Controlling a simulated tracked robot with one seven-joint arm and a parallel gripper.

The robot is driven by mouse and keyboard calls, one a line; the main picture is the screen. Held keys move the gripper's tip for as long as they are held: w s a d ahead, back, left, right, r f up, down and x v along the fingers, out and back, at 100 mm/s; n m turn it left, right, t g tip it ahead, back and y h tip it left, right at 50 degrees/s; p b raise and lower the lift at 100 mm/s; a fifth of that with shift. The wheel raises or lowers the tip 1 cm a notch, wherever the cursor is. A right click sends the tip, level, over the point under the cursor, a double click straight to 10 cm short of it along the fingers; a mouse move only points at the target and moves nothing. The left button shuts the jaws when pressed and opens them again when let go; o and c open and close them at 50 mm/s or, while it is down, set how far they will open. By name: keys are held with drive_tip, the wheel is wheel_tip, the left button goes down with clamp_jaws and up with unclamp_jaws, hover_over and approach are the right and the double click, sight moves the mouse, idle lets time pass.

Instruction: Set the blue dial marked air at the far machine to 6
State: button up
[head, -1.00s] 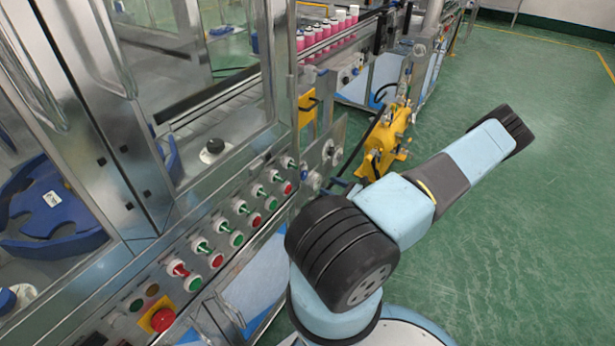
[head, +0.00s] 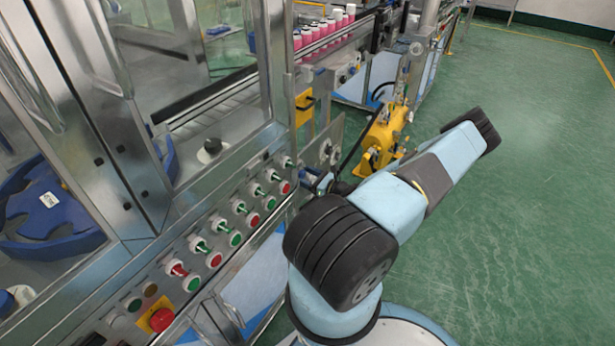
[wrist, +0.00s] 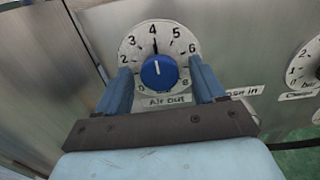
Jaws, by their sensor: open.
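A blue dial (wrist: 160,72) sits on a round white scale (wrist: 133,45) in the wrist view, on a grey metal panel. The label below it (wrist: 167,100) reads "Air out". The dial's pointer stands close to the 4; the 6 is at the scale's upper right. My gripper (wrist: 160,74) is open, with one blue finger to the left of the dial and the other to its right. I cannot tell whether either finger touches it.
A second white scale (wrist: 304,70) is at the wrist view's right edge. In the head view, the panel of buttons (head: 220,240) runs along the near machine. A yellow unit (head: 380,140) stands beyond my arm. Green floor (head: 530,220) lies clear to the right.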

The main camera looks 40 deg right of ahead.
drive_tip(key=shift+c, duration=0.4)
drive_tip(key=c, duration=0.9)
drive_tip(key=shift+d, duration=0.25)
drive_tip(key=shift+c, duration=0.4)
drive_tip(key=shift+a, duration=0.15)
drive_tip(key=shift+m, duration=0.4)
drive_tip(key=m, duration=0.6)
drive_tip(key=shift+m, duration=0.3)
drive_tip(key=m, duration=0.4)
drive_tip(key=shift+d, duration=0.25)
drive_tip(key=shift+m, duration=1.1)
drive_tip(key=shift+f, duration=0.1)
